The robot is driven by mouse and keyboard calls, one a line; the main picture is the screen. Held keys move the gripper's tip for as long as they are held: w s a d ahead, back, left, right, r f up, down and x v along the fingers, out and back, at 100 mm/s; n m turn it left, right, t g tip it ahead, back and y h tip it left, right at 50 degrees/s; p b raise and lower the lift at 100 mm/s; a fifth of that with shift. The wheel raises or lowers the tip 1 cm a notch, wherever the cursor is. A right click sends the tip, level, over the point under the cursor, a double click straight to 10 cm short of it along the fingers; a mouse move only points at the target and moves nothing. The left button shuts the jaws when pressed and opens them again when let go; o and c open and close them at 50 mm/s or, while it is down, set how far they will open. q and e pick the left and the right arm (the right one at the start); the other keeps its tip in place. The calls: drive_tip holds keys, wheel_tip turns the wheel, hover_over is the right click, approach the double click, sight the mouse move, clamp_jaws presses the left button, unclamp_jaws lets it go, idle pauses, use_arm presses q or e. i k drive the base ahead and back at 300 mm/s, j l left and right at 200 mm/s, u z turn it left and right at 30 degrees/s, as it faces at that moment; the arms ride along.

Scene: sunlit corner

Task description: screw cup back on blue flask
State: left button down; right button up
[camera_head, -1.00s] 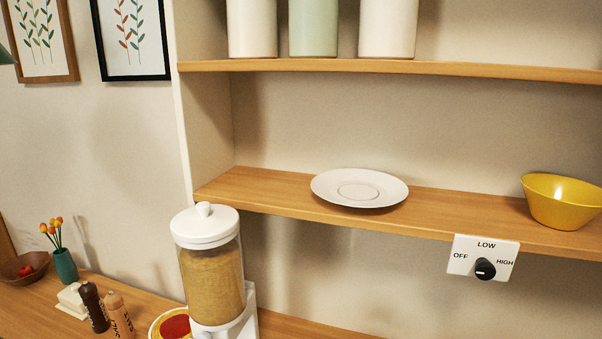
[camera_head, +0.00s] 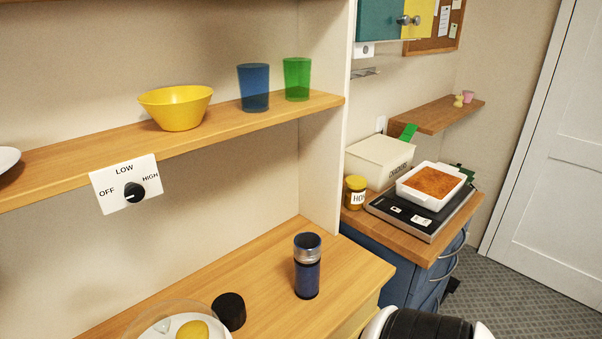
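A dark blue flask (camera_head: 307,278) with a silver collar and a dark top stands upright on the wooden counter, right of the middle of the head view. A black, round cup-like piece (camera_head: 229,311) lies on the counter to its lower left, apart from the flask, beside a plate. I cannot tell for certain that it is the flask's cup. Neither gripper is in view.
The plate (camera_head: 160,330) holds a yellow item. The shelf above carries a yellow bowl (camera_head: 176,108), a blue tumbler (camera_head: 254,88) and a green tumbler (camera_head: 297,79). An upright panel (camera_head: 325,130) stands behind the flask. The counter around the flask is clear.

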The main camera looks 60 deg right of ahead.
sight(307, 260)
drive_tip(key=z, duration=1.9)
